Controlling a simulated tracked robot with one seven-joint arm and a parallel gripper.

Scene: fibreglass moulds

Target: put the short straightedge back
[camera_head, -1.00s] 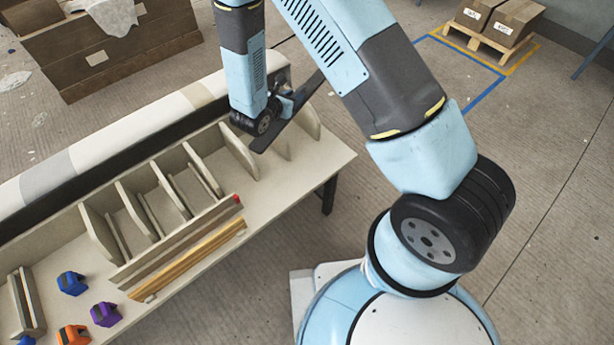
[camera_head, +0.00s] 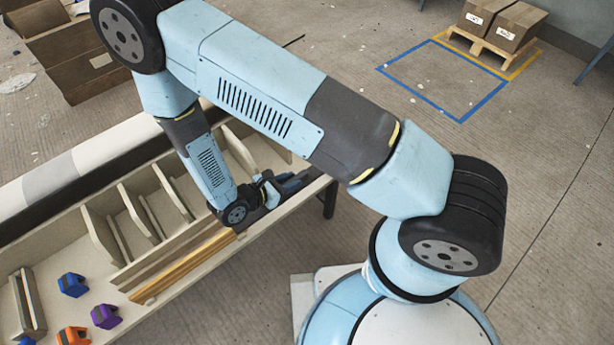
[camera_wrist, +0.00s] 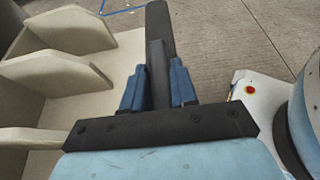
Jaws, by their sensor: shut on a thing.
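My gripper (camera_head: 268,190) is shut on a dark, flat bar (camera_wrist: 160,32), which looks like the short straightedge. In the wrist view the bar stands between the two blue fingers and runs away from them past the bench edge. In the head view the gripper is low over the front right of the beige bench (camera_head: 62,247), and the arm hides part of the bar. I cannot tell whether the bar touches the bench. Long wooden strips (camera_head: 185,267) lie along the bench front, just left of the gripper.
Blue (camera_head: 73,284), purple (camera_head: 105,315) and orange (camera_head: 73,335) blocks sit at the left. Boxes on a pallet (camera_head: 490,45) stand far off on the floor.

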